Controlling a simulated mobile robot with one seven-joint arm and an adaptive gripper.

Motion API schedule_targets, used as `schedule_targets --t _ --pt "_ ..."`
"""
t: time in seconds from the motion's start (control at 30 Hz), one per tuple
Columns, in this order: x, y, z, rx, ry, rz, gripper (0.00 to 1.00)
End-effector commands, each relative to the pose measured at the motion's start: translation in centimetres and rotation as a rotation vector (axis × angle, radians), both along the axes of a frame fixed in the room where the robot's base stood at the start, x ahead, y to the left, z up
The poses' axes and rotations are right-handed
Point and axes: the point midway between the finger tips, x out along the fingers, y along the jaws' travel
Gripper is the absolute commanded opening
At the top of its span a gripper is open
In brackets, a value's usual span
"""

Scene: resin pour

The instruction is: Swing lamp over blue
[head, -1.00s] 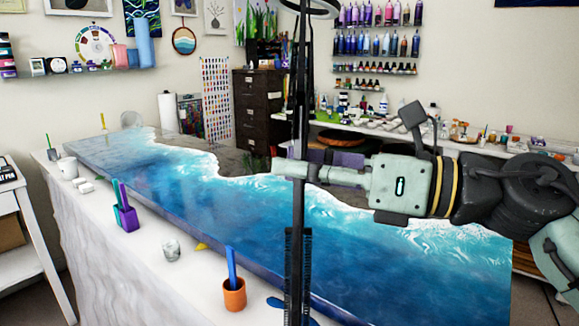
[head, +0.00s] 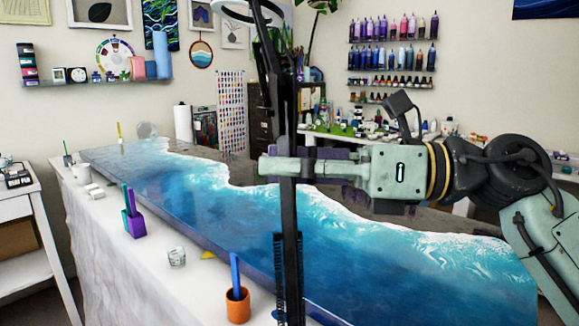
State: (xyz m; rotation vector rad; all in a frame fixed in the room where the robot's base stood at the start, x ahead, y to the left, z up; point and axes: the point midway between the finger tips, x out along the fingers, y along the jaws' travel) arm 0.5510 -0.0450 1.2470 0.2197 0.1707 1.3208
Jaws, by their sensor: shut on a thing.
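A black lamp stand (head: 290,225) runs up the middle of the head view in front of the table. Its thin upper arm leads to a ring-shaped lamp head (head: 236,14), which is cut off by the top edge and lies left of the post. My gripper (head: 277,166) reaches in from the right and is shut on the lamp stand at mid-height. The exact finger contact is hard to make out. The blue resin (head: 175,195) covers the near side of the long table top, bordered by white foam patterns. The lamp's base is out of view.
An orange pot (head: 238,305) with a blue stick, a small glass (head: 176,257), a purple holder (head: 134,226) and a white mug (head: 81,174) stand along the table's near edge. A white side table (head: 25,194) is at left. Crowded shelves line the back.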

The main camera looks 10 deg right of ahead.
Motion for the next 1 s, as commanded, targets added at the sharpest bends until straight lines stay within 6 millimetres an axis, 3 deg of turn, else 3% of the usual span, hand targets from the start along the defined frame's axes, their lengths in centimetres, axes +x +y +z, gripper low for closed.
schedule_targets --t 0.07,0.1,0.4,0.77,1.0 --pt "0.0 -0.1 0.1 0.003 -0.002 -0.003 0.00" --pt "0.0 -0.1 0.1 0.003 -0.002 -0.003 0.29" --pt "0.0 0.0 0.0 0.001 0.000 -0.001 0.49" --pt "-0.1 -0.3 0.0 0.002 0.000 -0.001 0.49" --pt "-0.9 -4.2 0.1 0.006 -0.002 -0.004 0.49"
